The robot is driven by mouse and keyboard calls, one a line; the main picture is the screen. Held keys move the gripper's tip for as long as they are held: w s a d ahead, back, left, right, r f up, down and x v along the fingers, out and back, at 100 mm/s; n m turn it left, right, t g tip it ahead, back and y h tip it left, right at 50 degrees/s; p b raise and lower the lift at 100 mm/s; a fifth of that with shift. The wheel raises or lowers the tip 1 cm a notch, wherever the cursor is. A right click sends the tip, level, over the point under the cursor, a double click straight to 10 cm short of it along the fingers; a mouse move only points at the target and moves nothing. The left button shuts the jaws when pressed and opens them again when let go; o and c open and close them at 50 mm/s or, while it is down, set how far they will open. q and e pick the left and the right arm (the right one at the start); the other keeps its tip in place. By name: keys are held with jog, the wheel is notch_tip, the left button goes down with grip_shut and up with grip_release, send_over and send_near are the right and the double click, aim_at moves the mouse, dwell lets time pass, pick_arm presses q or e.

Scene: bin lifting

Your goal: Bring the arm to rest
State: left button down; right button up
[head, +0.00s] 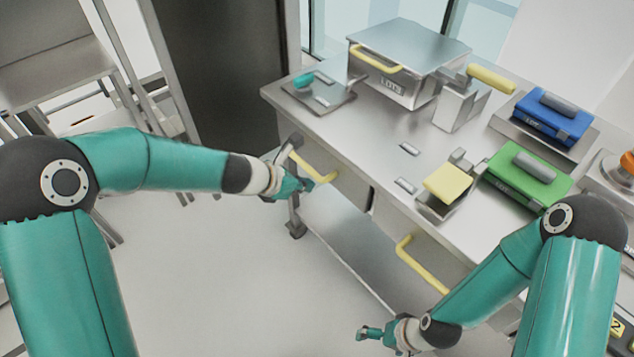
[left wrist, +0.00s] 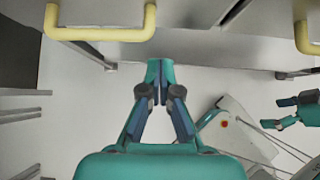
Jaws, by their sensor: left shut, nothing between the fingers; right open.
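My left arm reaches in from the left in the head view. Its gripper (head: 305,186) is beside the left drawer's yellow handle (head: 313,168), in front of the metal table. In the left wrist view my left gripper (left wrist: 161,98) is shut and empty, with the yellow handle (left wrist: 100,34) ahead and to its left. I cannot tell from the head view whether it touches the handle. My right arm hangs at the lower right. Its gripper (head: 364,332) is open and empty, low in front of the table; it also shows at the right of the left wrist view (left wrist: 280,110).
The metal table (head: 375,140) carries a silver lidded box (head: 405,60), a blue case (head: 550,115), a green case (head: 525,175) and a yellow block (head: 448,183). A second yellow drawer handle (head: 420,265) sticks out. The floor between my arms is clear.

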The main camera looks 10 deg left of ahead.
pick_arm(q)
jog(key=s+a+f+m+g+p, duration=0.1)
jog(key=s+f+m+g, duration=0.1)
jog(key=s+f+m, duration=0.4)
jog(key=s+a+f+m+g+y+p, duration=0.1)
jog(key=s+f+m+g+p, duration=0.1)
jog(key=s+f+m, duration=0.4)
jog(key=s+a+f+m+g+y+p, duration=0.1)
jog(key=s+f+m, duration=0.5)
jog(key=s+m, duration=0.7)
jog(key=shift+s+a+g+p, duration=0.45)
jog(key=shift+s+a+g, duration=0.05)
jog(key=shift+s, duration=0.5)
